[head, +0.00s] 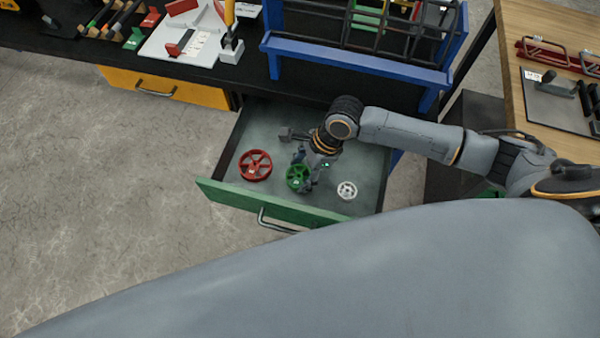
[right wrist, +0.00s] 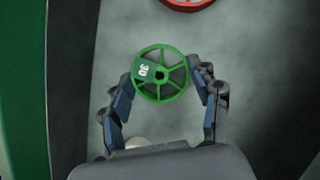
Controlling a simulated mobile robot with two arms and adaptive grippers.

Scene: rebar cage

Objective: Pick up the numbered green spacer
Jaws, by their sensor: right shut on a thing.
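The green spacer (head: 297,178) is a spoked wheel inside the open drawer. In the right wrist view the green spacer (right wrist: 160,74) shows a white number 30 on its face. My right gripper (head: 307,177) reaches down into the drawer at the spacer. In the right wrist view my right gripper (right wrist: 162,82) has one finger on each side of the spacer, shut on its rim. I cannot tell whether the spacer is off the drawer floor. My left gripper is not in view.
A red spoked wheel (head: 255,165) lies to the left in the drawer and a smaller white one (head: 347,190) to the right. The drawer's green front (head: 235,200) has a metal handle. A blue frame with rebar (head: 360,60) stands on the bench above. A wooden table (head: 550,90) is at right.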

